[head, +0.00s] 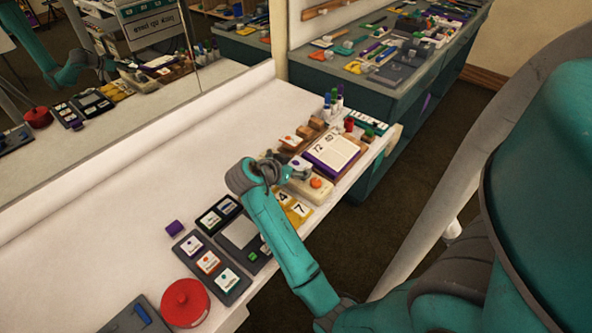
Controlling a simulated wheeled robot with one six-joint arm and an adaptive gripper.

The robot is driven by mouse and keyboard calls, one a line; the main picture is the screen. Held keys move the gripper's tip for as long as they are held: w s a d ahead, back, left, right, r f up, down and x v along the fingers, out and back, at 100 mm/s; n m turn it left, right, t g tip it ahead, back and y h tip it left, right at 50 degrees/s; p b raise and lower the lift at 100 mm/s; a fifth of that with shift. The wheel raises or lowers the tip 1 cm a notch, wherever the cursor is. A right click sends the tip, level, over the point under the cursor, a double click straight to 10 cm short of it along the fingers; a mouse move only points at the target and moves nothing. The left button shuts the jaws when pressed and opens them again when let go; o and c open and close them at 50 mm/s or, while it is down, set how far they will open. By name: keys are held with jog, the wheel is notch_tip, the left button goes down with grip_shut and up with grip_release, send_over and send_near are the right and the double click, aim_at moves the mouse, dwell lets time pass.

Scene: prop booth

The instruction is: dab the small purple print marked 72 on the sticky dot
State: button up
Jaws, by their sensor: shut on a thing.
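My gripper (295,173) is near the right end of the white table, shut on a small pale thing (301,164) that the fingers partly hide. I cannot read a mark on it. An orange-red dot (316,183) sits on a cream block (309,191) just right of and below the gripper. The held thing looks apart from the dot, but the height is hard to tell. A purple-edged book or pad (335,153) with a printed white page lies beyond; its page seems to show 72.
Yellow cards (299,209) with black figures lie below the gripper. Dark trays (211,267) and a red lidded pot (185,302) stand at the lower left. Marker pens (335,103) stand at the back. A mirror (150,75) lines the wall. The table's left half is mostly clear.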

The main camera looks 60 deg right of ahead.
jog(key=shift+r, duration=2.2)
